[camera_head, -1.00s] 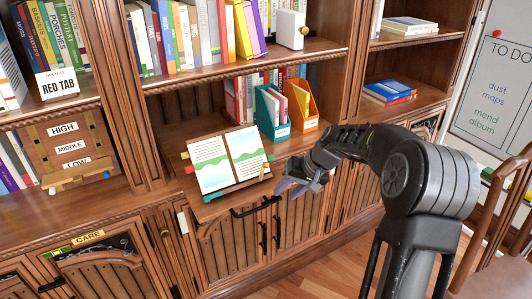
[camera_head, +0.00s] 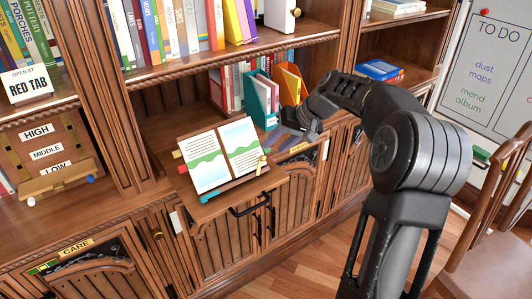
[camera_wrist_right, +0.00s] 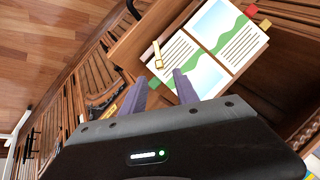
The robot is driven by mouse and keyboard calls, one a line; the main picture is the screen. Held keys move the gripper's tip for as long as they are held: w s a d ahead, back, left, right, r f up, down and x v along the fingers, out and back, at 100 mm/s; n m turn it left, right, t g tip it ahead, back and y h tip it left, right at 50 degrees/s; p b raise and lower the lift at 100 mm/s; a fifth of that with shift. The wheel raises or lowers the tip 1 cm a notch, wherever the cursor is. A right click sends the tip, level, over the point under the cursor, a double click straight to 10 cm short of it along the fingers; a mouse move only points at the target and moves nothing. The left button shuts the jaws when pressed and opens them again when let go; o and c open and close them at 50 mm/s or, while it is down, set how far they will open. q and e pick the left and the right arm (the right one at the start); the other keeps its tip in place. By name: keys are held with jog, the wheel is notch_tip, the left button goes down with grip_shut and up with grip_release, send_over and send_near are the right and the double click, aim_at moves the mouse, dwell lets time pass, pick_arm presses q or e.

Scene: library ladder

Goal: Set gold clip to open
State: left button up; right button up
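The gold clip (camera_head: 261,164) sits at the right edge of an open book (camera_head: 208,165) with coloured tabs, which rests on a slanted stand. The clip also shows in the right wrist view (camera_wrist_right: 157,56), lying upright against the page edge. My right gripper (camera_head: 284,139) is just right of the book and clip, apart from the clip. In the right wrist view its two purple-grey fingers (camera_wrist_right: 157,86) are spread with nothing between them, and the clip appears just beyond the gap. My left gripper is in neither view.
A teal file holder (camera_head: 262,103) and an orange one (camera_head: 293,85) stand behind my right gripper. A dark drawer handle (camera_head: 249,206) projects below the book. A wooden chair (camera_head: 500,215) stands at the right. Bare floor lies in front of the cabinets.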

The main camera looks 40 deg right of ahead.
aim_at(266, 157)
jog(key=x, duration=0.6)
jog(key=shift+w+f+p, duration=0.1)
jog(key=shift+p, duration=0.3)
grip_shut()
